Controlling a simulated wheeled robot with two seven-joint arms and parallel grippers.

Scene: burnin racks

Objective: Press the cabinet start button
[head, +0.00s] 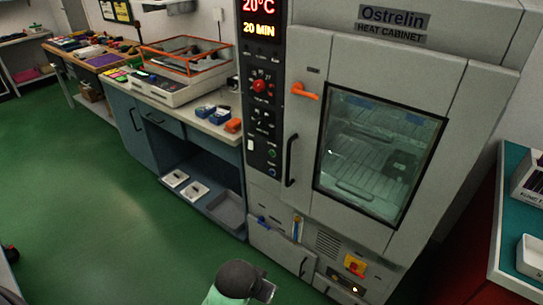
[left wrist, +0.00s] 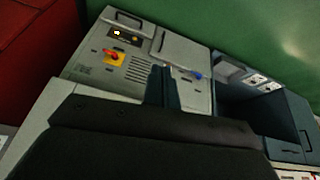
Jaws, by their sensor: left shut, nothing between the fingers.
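The heat cabinet (head: 460,75), labelled Ostrelin, stands at the right with its windowed door closed. Its black control panel (head: 263,125) runs down the left side of the door. A small green button (head: 272,153) sits low on the panel, above a blue one (head: 272,172); their labels are too small to read. My left gripper (head: 266,291) is at the bottom of the head view, below and apart from the panel. In the left wrist view, its fingers (left wrist: 160,85) are shut and empty, in front of the cabinet's lower front (left wrist: 137,72). My right gripper is not in view.
A red emergency knob (head: 259,86) sits higher on the panel. An orange door latch (head: 305,91) and black handle (head: 291,160) stick out nearby. A red-and-yellow switch (head: 355,266) is low on the cabinet. A workbench (head: 160,99) adjoins at left.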

